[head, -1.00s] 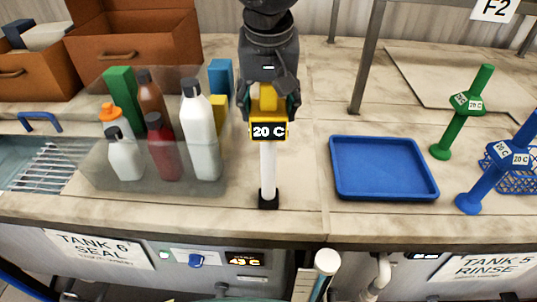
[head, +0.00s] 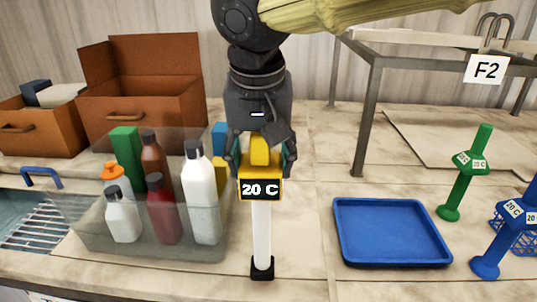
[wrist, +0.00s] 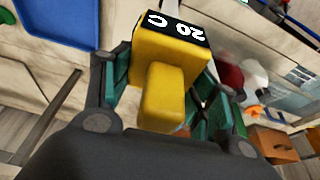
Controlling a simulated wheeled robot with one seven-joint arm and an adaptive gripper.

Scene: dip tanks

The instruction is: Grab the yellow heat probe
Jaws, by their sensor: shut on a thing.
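The yellow heat probe (head: 260,189) stands upright in the middle of the counter in the head view. It has a yellow head with a "20 C" display, a white shaft and a black tip at the counter surface. My gripper (head: 260,152) is above it, with its fingers on both sides of the yellow grip. In the wrist view the yellow probe head (wrist: 165,65) lies between the green-padded fingers (wrist: 160,95). The gripper is shut on the probe's grip. I cannot tell whether the black tip touches the counter.
A clear bin (head: 150,240) of bottles stands close on the left. A blue tray (head: 390,232) lies to the right, with a green probe (head: 463,175) and a blue probe (head: 500,245) beyond it. A metal rack (head: 367,120) stands behind. Brown boxes (head: 145,100) sit at back left.

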